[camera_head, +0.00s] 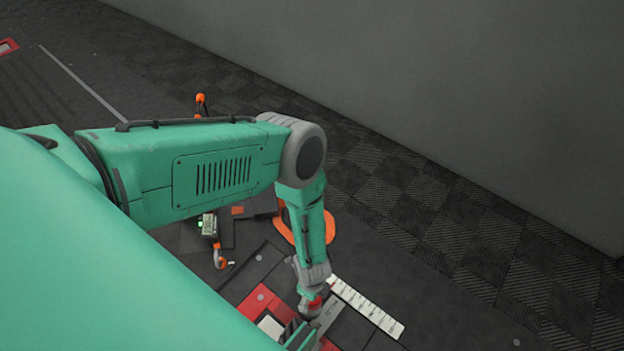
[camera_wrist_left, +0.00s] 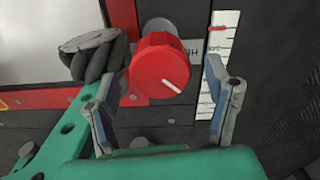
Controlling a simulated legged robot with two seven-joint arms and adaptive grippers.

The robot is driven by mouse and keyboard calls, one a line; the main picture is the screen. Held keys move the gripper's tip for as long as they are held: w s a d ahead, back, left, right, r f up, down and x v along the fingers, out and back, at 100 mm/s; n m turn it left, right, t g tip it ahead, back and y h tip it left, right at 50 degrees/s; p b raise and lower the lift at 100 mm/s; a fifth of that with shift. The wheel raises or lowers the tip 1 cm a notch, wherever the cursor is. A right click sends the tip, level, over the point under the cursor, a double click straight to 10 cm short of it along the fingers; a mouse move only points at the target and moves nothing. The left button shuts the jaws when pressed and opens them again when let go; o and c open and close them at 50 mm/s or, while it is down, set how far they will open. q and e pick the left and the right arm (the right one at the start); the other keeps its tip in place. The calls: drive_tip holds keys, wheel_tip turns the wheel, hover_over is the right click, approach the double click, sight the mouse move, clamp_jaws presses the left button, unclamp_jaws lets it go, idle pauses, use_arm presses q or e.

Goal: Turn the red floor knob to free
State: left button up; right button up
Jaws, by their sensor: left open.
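The red knob (camera_wrist_left: 160,68) is round, with a white pointer line on its face that points to the lower right in the wrist view. My left gripper (camera_wrist_left: 160,80) is open, with one finger on each side of the knob. I see gaps on both sides, and cannot tell how deep the fingers reach. In the head view my left arm reaches down to the floor unit, and the gripper is partly hidden near the bottom edge. A label beside the knob is partly covered, and I cannot read a free mark. My right gripper is not in view.
A dark lobed object (camera_wrist_left: 95,55) sits close to the left finger. A white marked scale strip (camera_head: 368,306) lies right of the knob area. An orange ring-shaped item (camera_head: 328,228) and a small device with a green light (camera_head: 208,225) are nearby. A grey wall (camera_head: 450,100) stands beyond.

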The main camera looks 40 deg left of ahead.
use_arm(q)
drive_tip(key=shift+d+f+b, duration=0.15)
drive_tip(key=shift+f+b, duration=0.25)
drive_tip(key=shift+f, duration=0.7)
drive_tip(key=shift+a+f, duration=0.1)
drive_tip(key=shift+a, duration=0.2)
drive_tip(key=c, duration=1)
drive_tip(key=shift+d, duration=0.25)
drive_tip(key=shift+c, duration=0.8)
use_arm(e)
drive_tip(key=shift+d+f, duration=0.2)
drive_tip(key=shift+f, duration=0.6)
